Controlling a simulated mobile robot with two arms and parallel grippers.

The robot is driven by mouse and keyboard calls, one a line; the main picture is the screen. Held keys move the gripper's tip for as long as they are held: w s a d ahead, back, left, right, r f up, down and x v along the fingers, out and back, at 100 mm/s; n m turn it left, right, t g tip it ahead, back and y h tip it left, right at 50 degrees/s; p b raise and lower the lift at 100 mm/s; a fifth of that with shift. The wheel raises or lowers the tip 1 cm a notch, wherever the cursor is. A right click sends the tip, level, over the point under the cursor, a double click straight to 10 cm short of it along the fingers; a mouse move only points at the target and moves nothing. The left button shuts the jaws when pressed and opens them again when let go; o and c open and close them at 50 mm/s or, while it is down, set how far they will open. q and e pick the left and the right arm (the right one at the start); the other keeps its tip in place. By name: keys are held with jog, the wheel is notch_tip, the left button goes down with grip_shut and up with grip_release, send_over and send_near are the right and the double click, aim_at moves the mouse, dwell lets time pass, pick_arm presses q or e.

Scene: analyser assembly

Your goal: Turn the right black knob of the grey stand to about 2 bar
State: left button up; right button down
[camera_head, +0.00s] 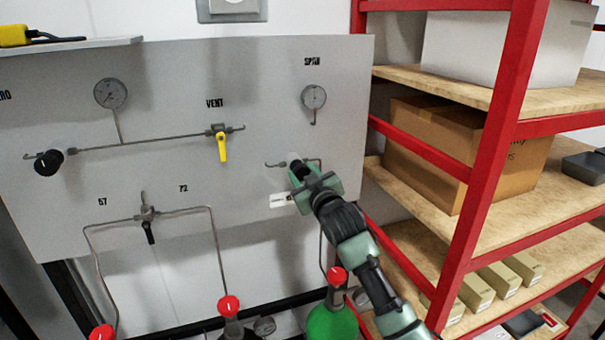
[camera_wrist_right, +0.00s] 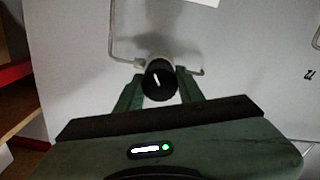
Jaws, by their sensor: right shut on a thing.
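The grey stand (camera_head: 270,75) is an upright panel with gauges, pipes and knobs. Its right black knob (camera_head: 299,168) is at the lower right, below the gauge marked SPAN (camera_head: 314,97), whose needle is too small to read. My right gripper (camera_head: 301,174) is at this knob and shut on it. In the right wrist view the knob (camera_wrist_right: 160,82) shows a white line on its face, tilted a little, and sits between the two green fingers (camera_wrist_right: 160,92). The left black knob (camera_head: 49,162) is free. My left gripper is in neither view.
A yellow-handled VENT valve (camera_head: 221,146) and a black-handled valve (camera_head: 149,232) are on the panel. Bottles with red caps, one green (camera_head: 333,322), stand below. A red shelf frame (camera_head: 484,170) with boxes stands close at the right.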

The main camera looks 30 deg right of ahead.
jog(key=shift+m, duration=0.3)
dwell(0.4)
jog(key=c, duration=0.9)
grip_release()
jog(key=shift+s+f, duration=0.1)
jog(key=shift+s, duration=0.15)
jog(key=b+v, duration=0.3)
jog(key=v, duration=0.4)
